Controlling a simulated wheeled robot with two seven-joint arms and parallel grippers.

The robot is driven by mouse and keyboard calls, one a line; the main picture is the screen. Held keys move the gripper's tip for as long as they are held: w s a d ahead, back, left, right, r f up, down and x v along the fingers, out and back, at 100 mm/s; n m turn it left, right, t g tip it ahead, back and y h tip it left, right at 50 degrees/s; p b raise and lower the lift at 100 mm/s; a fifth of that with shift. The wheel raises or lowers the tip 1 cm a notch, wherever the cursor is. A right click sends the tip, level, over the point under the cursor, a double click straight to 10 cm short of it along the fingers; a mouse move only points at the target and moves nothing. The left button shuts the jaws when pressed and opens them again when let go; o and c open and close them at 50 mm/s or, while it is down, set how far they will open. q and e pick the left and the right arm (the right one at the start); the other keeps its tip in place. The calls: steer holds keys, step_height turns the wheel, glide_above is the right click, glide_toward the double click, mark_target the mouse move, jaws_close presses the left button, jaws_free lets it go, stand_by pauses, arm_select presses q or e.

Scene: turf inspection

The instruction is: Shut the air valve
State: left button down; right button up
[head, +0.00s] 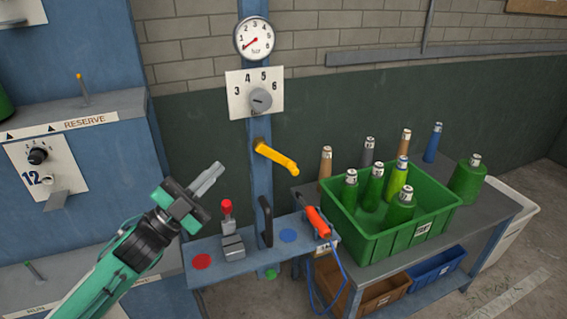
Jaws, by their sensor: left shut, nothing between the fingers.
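The air valve is a yellow lever (277,158) on the blue post. It slants from its pivot down to the right. Above it on the post are a grey knob (261,99) on a white numbered plate and a round bar gauge (255,39), whose red needle points to the lower left. My left gripper (214,172) is shut and empty, in front of the dark wall left of the post. It is apart from the yellow lever. My right gripper is out of the frame.
A blue shelf (203,280) below the lever carries a red-knobbed toggle (227,215), a black handle (266,220) and an orange tool (318,222) with a blue cord. At right, a green crate (403,240) of cones stands on a grey table. A RESERVE cabinet (100,165) is at left.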

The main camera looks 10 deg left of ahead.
arm_select(q)
steer(key=w+r+n+y, duration=0.1)
steer(key=r+n+y, duration=0.1)
steer(key=n, duration=0.2)
steer(key=n+g+h, duration=0.2)
steer(key=n+g, duration=0.2)
steer(key=g, duration=0.3)
glide_toward(284, 163)
steer(key=r, duration=0.1)
steer(key=shift+s+d+r+g, duration=0.15)
steer(key=shift+s+g, duration=0.25)
steer(key=shift+s, duration=0.45)
steer(key=shift+r, duration=0.1)
steer(key=shift+p+x, duration=3.45)
steer(key=shift+x, duration=1.55)
steer(key=shift+r, duration=0.1)
